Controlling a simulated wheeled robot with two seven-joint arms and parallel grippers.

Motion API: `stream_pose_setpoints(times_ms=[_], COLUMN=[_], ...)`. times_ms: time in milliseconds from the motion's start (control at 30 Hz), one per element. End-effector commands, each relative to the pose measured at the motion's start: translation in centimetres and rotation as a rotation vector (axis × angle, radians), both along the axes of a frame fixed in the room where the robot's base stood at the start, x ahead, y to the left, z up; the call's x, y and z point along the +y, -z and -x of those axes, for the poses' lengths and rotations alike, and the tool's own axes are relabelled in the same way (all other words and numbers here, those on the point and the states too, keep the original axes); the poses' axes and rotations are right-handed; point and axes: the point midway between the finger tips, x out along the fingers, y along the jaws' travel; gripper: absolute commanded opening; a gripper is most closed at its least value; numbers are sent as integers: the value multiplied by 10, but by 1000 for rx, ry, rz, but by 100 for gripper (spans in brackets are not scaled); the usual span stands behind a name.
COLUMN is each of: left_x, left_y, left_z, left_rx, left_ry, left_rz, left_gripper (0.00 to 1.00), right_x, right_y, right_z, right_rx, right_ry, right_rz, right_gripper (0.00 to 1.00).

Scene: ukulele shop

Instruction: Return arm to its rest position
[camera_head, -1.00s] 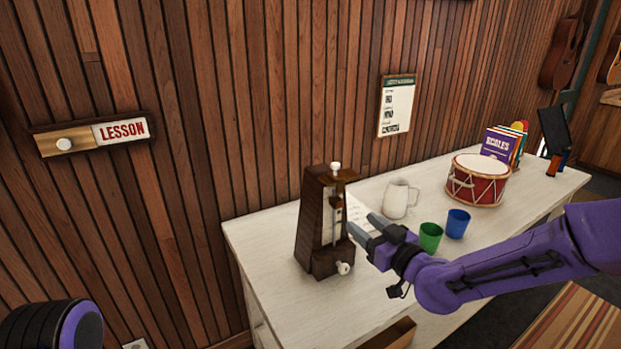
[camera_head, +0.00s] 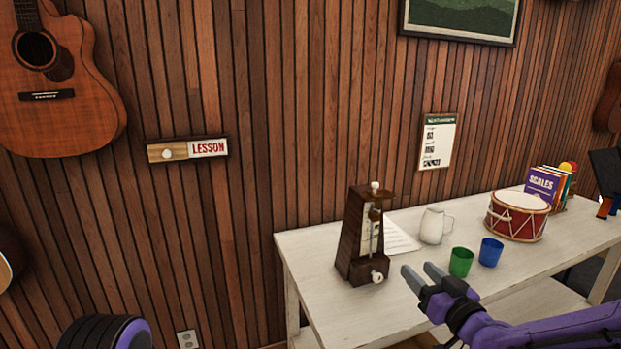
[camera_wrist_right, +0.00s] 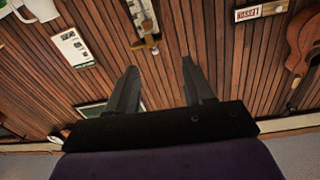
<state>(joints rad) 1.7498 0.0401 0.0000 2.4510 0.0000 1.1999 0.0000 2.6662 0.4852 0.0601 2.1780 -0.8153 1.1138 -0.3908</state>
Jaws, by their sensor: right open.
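My right gripper (camera_head: 424,279) is open and empty, in front of the white table, right of the dark wooden metronome (camera_head: 362,238). Its purple arm (camera_head: 560,331) comes in from the lower right. In the right wrist view its two fingers (camera_wrist_right: 162,88) stand apart with nothing between them. The metronome stands upright on the table and also shows in the wrist view (camera_wrist_right: 143,22). At the lower left of the head view a dark and purple rounded part of mine (camera_head: 105,333) shows. My left gripper is not in view.
On the white table (camera_head: 325,265) stand a white mug (camera_head: 434,226), a green cup (camera_head: 461,262), a blue cup (camera_head: 490,252), a red drum (camera_head: 517,215) and several books (camera_head: 545,186). A LESSON sign (camera_head: 188,149) and a guitar (camera_head: 62,95) hang on the wood wall.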

Motion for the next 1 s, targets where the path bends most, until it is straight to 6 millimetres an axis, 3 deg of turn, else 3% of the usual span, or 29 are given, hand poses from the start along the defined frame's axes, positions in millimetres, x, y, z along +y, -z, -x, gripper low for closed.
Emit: stream_pose_setpoints(times_ms=[100, 267, 467, 567, 667, 800, 900, 1000], left_x=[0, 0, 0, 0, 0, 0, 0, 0], left_y=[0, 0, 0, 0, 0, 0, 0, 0], left_z=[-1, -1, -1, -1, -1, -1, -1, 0], left_rx=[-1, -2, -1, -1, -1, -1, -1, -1], left_ry=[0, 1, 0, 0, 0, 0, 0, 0], left_rz=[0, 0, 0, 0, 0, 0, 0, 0], left_gripper=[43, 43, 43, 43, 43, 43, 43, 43], right_x=[-10, -19, -28, -34, -43, -59, -69, -71], right_y=[13, 52, 124, 169, 224, 306, 346, 371], right_z=[4, 15, 43, 68, 109, 202, 273, 328], right_rx=[65, 184, 372, 485, 623, 858, 1006, 1126], right_ry=[68, 158, 292, 379, 490, 679, 768, 784], right_rz=[-103, -209, -303, -332, -343, -286, -191, -95], right_gripper=[52, 52, 52, 52, 52, 52, 52, 52])
